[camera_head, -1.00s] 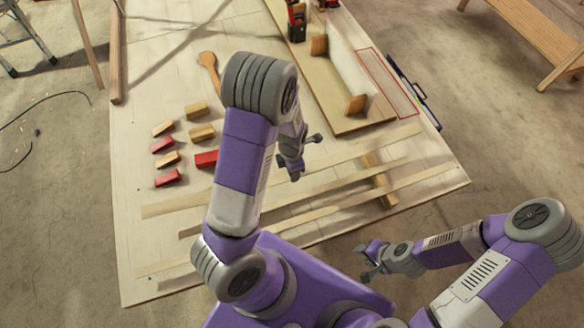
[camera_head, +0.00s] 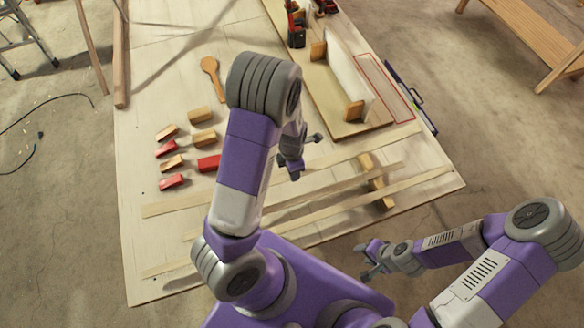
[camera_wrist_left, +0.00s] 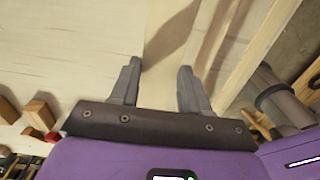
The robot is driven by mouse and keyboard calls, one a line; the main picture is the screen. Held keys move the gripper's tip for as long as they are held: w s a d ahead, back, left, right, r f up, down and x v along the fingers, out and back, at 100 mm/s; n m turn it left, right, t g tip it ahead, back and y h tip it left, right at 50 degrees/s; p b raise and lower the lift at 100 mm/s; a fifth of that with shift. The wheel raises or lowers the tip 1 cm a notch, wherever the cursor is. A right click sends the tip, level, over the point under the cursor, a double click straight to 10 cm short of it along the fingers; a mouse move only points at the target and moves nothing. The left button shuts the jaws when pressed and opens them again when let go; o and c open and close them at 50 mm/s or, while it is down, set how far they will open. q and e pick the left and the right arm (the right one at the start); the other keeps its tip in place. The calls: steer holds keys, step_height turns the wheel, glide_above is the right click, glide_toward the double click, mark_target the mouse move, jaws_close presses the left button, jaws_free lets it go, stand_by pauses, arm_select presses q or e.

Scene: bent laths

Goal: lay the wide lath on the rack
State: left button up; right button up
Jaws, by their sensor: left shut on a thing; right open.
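The wide lath (camera_head: 350,152) spans the far side of the lath group in the head view. My left gripper (camera_head: 293,172) is shut on it near its middle. In the left wrist view the lath (camera_wrist_left: 168,55) runs between the two fingers (camera_wrist_left: 155,88). A middle lath (camera_head: 335,188) and a near lath (camera_head: 415,182) lie closer to me. A wooden crosspiece (camera_head: 373,178) shows among them; it may be part of the rack, but I cannot tell. My right gripper (camera_head: 370,260) is open and empty, off the board's near edge.
Several red and tan blocks (camera_head: 208,163) lie on the board (camera_head: 150,100) at the left, with a wooden paddle (camera_head: 210,70) behind. A panel (camera_head: 350,75) stands between wooden blocks at the back right, beside a red outline (camera_head: 385,88). A bench (camera_head: 530,40) stands far right.

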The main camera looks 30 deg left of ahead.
arm_select(q)
steer(key=f+b, duration=0.1)
steer(key=f, duration=0.3)
steer(key=shift+w+d+f+b, duration=0.1)
steer(key=shift+w+f+b, duration=0.1)
steer(key=shift+b, duration=0.15)
steer(key=shift+f+b, duration=1.1)
steer(key=shift+f, duration=0.15)
steer(key=shift+f+b, duration=0.35)
steer(key=shift+f, duration=0.1)
steer(key=o, duration=1.4)
steer(key=shift+r+p, duration=2.65)
steer(key=shift+r, duration=0.4)
